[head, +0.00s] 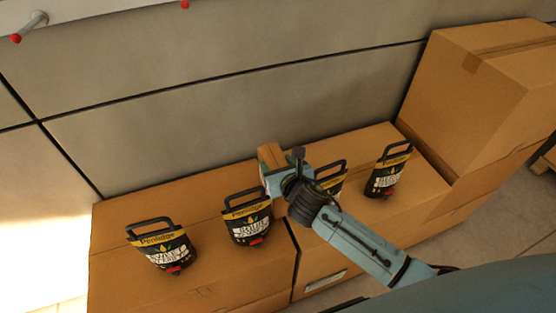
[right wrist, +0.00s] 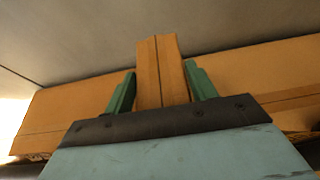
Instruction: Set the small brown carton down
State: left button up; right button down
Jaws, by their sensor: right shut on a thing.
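The small brown carton (head: 270,154) is in my right gripper (head: 280,168), above the back part of the large cardboard boxes in the head view. In the right wrist view the carton (right wrist: 161,72) stands between the two green fingers of my right gripper (right wrist: 161,88), which are shut on it. I cannot tell whether its lower end touches the box top, as the gripper hides it. My left gripper is not in view.
Large cardboard boxes (head: 185,200) stand along a grey panel wall (head: 230,110). Black containers with handles stand on them: two at left (head: 160,247) (head: 247,220), one partly behind my right arm (head: 332,178), one at right (head: 389,172). A taller box (head: 450,105) stands at far right.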

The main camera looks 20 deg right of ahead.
jog(key=shift+w+r, duration=0.1)
jog(key=shift+r, duration=0.15)
jog(key=shift+f, duration=0.15)
jog(key=c, duration=0.8)
grip_release()
jog(key=shift+f, duration=0.2)
jog(key=o, duration=0.3)
jog(key=shift+r, duration=0.1)
